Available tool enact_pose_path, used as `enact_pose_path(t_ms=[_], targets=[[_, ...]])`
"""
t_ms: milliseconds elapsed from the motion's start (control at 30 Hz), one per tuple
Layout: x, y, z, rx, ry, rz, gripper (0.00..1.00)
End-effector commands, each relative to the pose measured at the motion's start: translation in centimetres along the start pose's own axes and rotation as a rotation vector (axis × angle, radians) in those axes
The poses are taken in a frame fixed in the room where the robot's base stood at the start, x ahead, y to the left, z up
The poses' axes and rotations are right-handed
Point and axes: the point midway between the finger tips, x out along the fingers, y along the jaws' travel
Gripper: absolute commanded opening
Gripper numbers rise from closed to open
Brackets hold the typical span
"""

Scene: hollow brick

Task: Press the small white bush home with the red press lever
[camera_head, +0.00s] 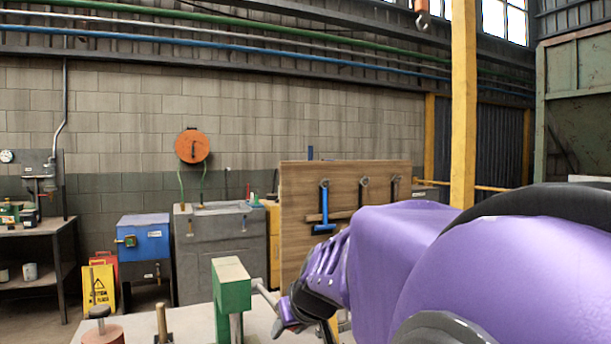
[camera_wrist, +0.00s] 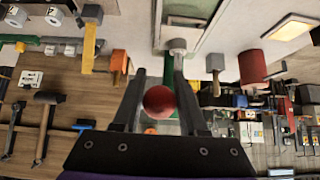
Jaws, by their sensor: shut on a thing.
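My gripper (camera_wrist: 160,78) is shut on the red ball knob (camera_wrist: 160,101) of the press lever, which shows between its two dark fingers in the wrist view. In the head view my gripper (camera_head: 287,312) is beside the green press (camera_head: 233,292), which has a pale top block. A grey rod (camera_head: 264,291) runs from the press towards my gripper. The red knob is hidden by my gripper in the head view. I cannot make out the small white bush in either view.
The pale bench top (camera_head: 190,318) also bears a reddish round block (camera_head: 101,335) with a dark knob and an upright brass-coloured post (camera_head: 161,322), both left of the press. A wooden tool board (camera_head: 300,235) stands behind.

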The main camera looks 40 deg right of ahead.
Motion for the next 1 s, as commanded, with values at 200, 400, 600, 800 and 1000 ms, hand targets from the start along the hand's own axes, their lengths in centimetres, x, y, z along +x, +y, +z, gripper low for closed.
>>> enact_pose_path(t_ms=[200,400,600,800,1000], targets=[[-0.8,-0.2,0.1,-0.008,0.037,0.001,0.00],[-0.1,-0.3,0.8,-0.008,0.037,0.000,0.00],[0.6,-0.3,1.4,-0.007,0.038,-0.002,0.00],[1.3,-0.3,2.1,-0.006,0.038,-0.002,0.00],[1.6,-0.3,2.4,-0.008,0.038,0.000,0.00]])
